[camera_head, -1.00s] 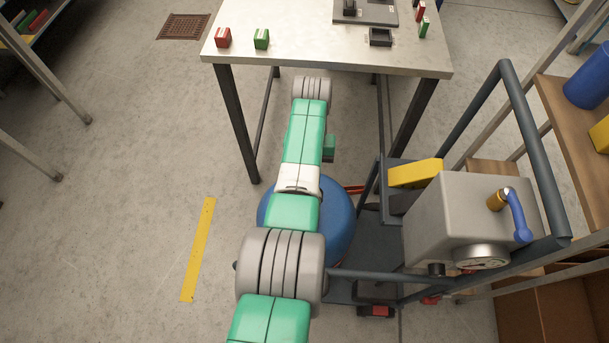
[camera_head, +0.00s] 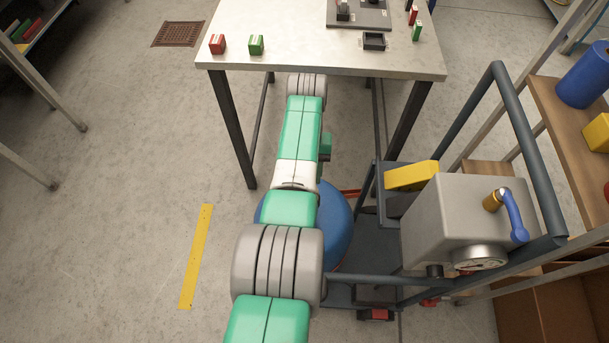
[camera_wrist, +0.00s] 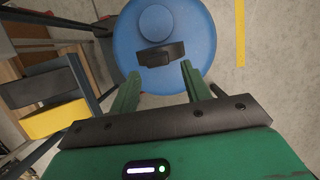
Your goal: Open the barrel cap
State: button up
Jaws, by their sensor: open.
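In the wrist view the barrel's top (camera_wrist: 197,48) shows from above. A round blue cap (camera_wrist: 157,22) sits on it, with a dark bar-shaped piece (camera_wrist: 160,55) beside it. My gripper (camera_wrist: 157,74) is open, its two green fingers apart and pointing at the barrel top near the dark bar. Nothing shows between the fingers. Whether the fingertips touch the barrel cannot be told. The gripper is hidden in the head view.
A cart with a dark frame (camera_head: 517,120) carries a grey box (camera_head: 455,222) with a blue-handled valve and gauge, right of the barrel. A metal table (camera_head: 300,40) stands beyond. A yellow floor strip (camera_head: 196,256) lies left; the floor around it is clear.

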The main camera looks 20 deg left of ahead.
jog(key=b+v, duration=0.1)
jog(key=v, duration=0.5)
dwell(0.3)
